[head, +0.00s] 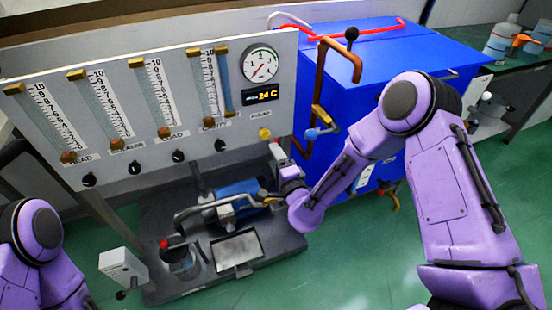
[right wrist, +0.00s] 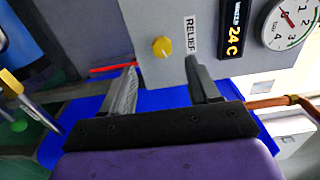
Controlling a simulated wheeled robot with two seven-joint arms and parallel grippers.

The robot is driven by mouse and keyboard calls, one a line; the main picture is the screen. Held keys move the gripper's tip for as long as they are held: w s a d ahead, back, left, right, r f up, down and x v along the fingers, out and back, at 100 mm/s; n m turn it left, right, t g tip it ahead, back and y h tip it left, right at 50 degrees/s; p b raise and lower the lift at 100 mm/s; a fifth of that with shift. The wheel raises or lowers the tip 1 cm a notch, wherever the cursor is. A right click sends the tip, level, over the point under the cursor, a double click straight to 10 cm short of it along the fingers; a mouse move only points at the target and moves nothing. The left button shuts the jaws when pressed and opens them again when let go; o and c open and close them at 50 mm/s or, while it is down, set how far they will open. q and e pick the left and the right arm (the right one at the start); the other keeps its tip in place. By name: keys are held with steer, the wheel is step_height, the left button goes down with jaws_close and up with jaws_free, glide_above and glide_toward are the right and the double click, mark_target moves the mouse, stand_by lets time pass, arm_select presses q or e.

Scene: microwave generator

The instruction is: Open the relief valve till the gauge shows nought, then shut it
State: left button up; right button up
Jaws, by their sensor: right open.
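The relief valve is a yellow knob (head: 264,134) on the grey panel, below the temperature display. In the right wrist view the yellow knob (right wrist: 162,46) sits beside its RELIEF label. The round white gauge (head: 260,64) is above it on the panel, and part of it shows in the right wrist view (right wrist: 290,18); its needle is too small to read surely. My right gripper (head: 278,152) is just below and right of the knob. Its fingers (right wrist: 162,64) are open, apart and empty, with the knob ahead between them, not touching. My left gripper is out of view.
Several flow tubes with black knobs fill the panel's left. A bench with a blue pump (head: 240,192) stands below. A blue cabinet (head: 400,60) with copper pipes (head: 321,80) stands close right of the panel. Green floor is clear at the front.

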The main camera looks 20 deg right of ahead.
mark_target(266, 136)
steer(key=w+n, duration=0.3)
steer(key=n, duration=0.3)
steer(key=w+n, duration=0.3)
steer(key=n, duration=0.3)
steer(key=w+n+b, duration=0.1)
steer(key=w+n, duration=0.2)
steer(key=n, duration=0.3)
steer(key=shift+d+r, duration=0.15)
steer(key=shift+d, duration=0.1)
